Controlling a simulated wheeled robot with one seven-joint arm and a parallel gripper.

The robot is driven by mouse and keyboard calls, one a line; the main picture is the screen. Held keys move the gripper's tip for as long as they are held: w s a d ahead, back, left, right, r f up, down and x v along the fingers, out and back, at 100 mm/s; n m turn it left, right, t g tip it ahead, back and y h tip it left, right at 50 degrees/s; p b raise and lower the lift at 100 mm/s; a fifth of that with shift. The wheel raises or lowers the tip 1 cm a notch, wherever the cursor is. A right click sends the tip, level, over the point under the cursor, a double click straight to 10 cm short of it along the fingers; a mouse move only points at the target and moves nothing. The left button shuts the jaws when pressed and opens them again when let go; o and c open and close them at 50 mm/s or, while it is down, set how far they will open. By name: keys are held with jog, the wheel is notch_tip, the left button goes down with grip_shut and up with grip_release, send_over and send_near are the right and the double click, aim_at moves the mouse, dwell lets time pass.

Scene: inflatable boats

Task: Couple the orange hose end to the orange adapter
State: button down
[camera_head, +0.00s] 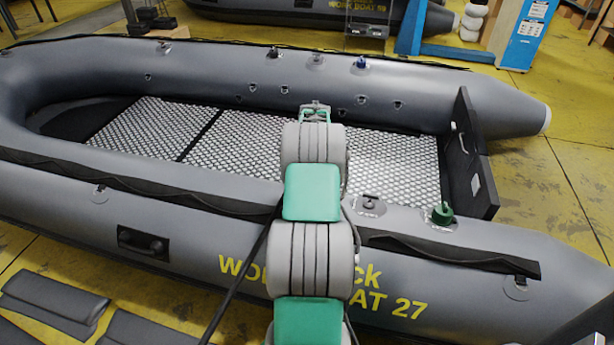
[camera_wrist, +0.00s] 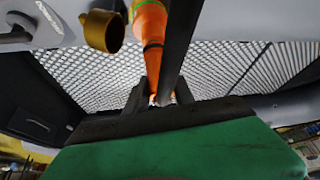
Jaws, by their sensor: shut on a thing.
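In the wrist view, an orange piece with a green band (camera_wrist: 150,28) runs down between the dark fingers of my gripper (camera_wrist: 159,98). I take it for the orange hose end; the fingers are shut on it, and its gripped part is mostly hidden. A dark bar (camera_wrist: 178,42) passes close along its right side. A brass-coloured open fitting (camera_wrist: 103,31) is to its upper left, apart from the fingers. In the head view, my gripper (camera_head: 315,109) is over the boat's far inner side, partly behind my arm. I cannot make out the orange adapter for certain.
The grey inflatable boat (camera_head: 405,235) surrounds a mesh floor (camera_head: 145,128). A blue fitting (camera_head: 361,63) sits on the far tube and a green one (camera_head: 441,213) on the near tube. The dark transom (camera_head: 467,150) stands at right. Grey panels (camera_head: 55,300) lie at lower left.

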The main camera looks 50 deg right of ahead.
jog(key=shift+a+f+b, duration=0.1)
jog(key=shift+f+b, duration=0.2)
jog(key=shift+f, duration=0.3)
dwell(0.3)
jog(key=c, duration=1)
grip_release()
